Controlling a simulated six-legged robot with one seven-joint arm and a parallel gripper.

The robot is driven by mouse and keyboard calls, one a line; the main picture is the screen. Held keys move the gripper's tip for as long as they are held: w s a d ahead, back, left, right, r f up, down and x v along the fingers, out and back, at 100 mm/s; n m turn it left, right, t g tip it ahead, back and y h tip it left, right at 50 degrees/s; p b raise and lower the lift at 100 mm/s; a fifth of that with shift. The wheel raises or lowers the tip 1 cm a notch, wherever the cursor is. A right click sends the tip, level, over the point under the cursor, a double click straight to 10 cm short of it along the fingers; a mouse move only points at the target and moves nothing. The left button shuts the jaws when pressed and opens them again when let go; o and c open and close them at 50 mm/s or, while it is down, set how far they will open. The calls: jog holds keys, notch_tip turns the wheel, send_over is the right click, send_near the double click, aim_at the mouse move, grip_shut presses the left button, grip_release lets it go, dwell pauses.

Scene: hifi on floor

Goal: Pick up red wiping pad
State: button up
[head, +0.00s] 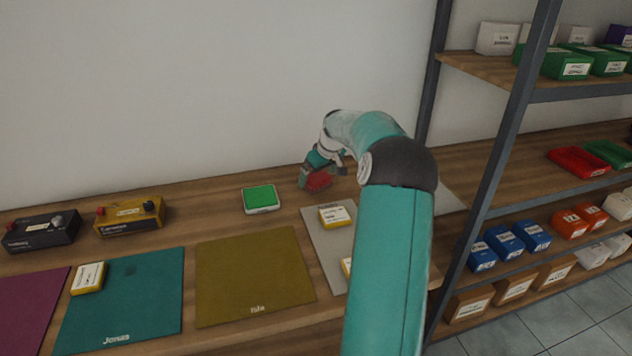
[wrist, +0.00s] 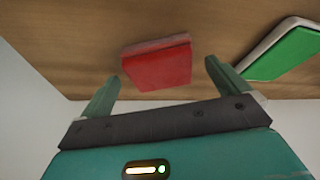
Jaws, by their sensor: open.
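The red wiping pad (wrist: 157,68) is a small red block on the wooden bench top in the wrist view. My gripper (wrist: 160,82) is open, with one finger on each side of the pad in that view and a visible gap on both sides. I cannot tell how far above the pad the fingertips are. In the head view the red pad (head: 318,181) shows at the back of the bench, close to my gripper (head: 312,180) and partly hidden by it.
A grey mat (head: 325,244) with yellow-and-white boxes is in front. The wall (head: 220,90) is close behind. A shelf rack (head: 505,130) stands right.

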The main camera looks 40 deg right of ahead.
jog(key=shift+x, duration=0.95)
jog(key=c, duration=1.1)
jog(key=shift+r, duration=0.15)
jog(key=shift+r, duration=0.6)
jog(key=s+a+r, duration=0.9)
jog(key=s+r, duration=0.1)
jog(key=r, duration=0.1)
jog(key=shift+s+r, duration=0.3)
jog(key=shift+s, duration=0.05)
